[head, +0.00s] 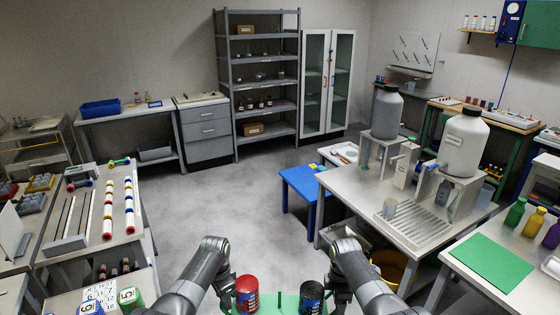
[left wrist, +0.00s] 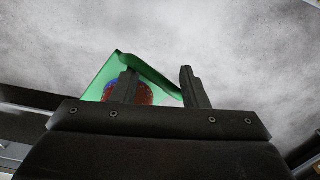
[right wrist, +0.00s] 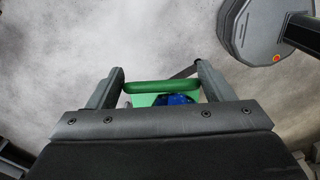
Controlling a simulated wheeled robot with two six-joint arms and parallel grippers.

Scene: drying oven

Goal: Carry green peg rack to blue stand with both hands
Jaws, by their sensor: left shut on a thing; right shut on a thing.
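The green peg rack (head: 263,304) is at the bottom middle of the head view, held in front of me, its lower part cut off by the frame. It carries a red can (head: 246,290) and a black can (head: 311,296), with a green peg between them. My left gripper (head: 228,299) is shut on the rack's left end; in the left wrist view the green bar (left wrist: 152,77) runs slantwise between the fingers. My right gripper (head: 338,297) is shut on the right end, its green handle (right wrist: 162,87) spanning between the fingers. The blue stand (head: 304,186) stands ahead on the floor.
A grey table (head: 345,190) with two large jugs stands right of the blue stand, close against it. A bench with striped rods (head: 129,205) is at the left. A table with a green mat (head: 492,262) is at the right. The floor (head: 240,205) ahead is clear.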

